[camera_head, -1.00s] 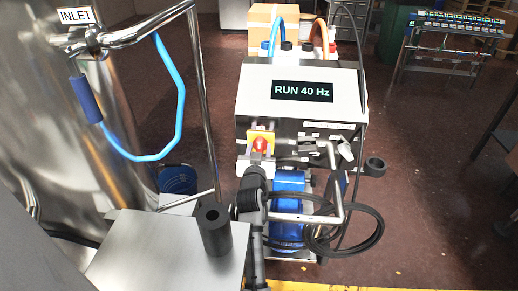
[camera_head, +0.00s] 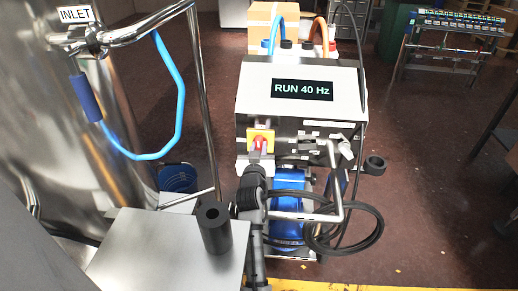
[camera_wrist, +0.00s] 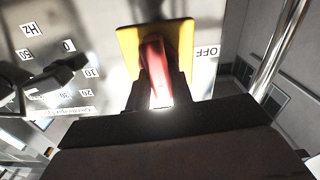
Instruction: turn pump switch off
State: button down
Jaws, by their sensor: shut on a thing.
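The pump switch is a red handle (camera_head: 258,144) on a yellow plate (camera_head: 269,134), on the front of the pump's control box (camera_head: 290,85). The box's display (camera_head: 302,89) reads RUN 40 Hz. My gripper (camera_head: 257,155) is at the switch, with its fingers shut on the red handle. In the wrist view, the red handle (camera_wrist: 154,65) stands between the two dark fingers of my gripper (camera_wrist: 160,95), slightly tilted. The yellow plate (camera_wrist: 183,40) is behind it. An OFF label (camera_wrist: 208,52) lies just right of the plate. The gripper hides the handle's lower part.
A dial marked in Hz (camera_wrist: 55,75) is left of the switch in the wrist view. A bent metal pipe (camera_head: 335,185) and black hose (camera_head: 345,235) are right of my arm. A steel tank (camera_head: 50,130) with blue hose (camera_head: 180,100) stands left.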

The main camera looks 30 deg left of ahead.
jog(key=n, duration=0.4)
jog(key=shift+p, duration=0.35)
jog(key=n+p, duration=0.1)
jog(key=n, duration=0.3)
jog(key=shift+s+a+n, duration=0.1)
jog(key=shift+a+n, duration=0.05)
jog(key=shift+n, duration=0.25)
jog(key=n+p, duration=0.2)
jog(key=n, duration=0.2)
jog(key=shift+a+f, duration=0.1)
jog(key=shift+f+n+p, duration=0.15)
jog(key=shift+n+p, duration=0.8)
jog(key=shift+n, duration=1.15)
jog(key=c, duration=1.2)
grip_release()
jog(key=shift+f, duration=0.1)
jog(key=shift+c, duration=0.2)
jog(key=shift+s, duration=0.1)
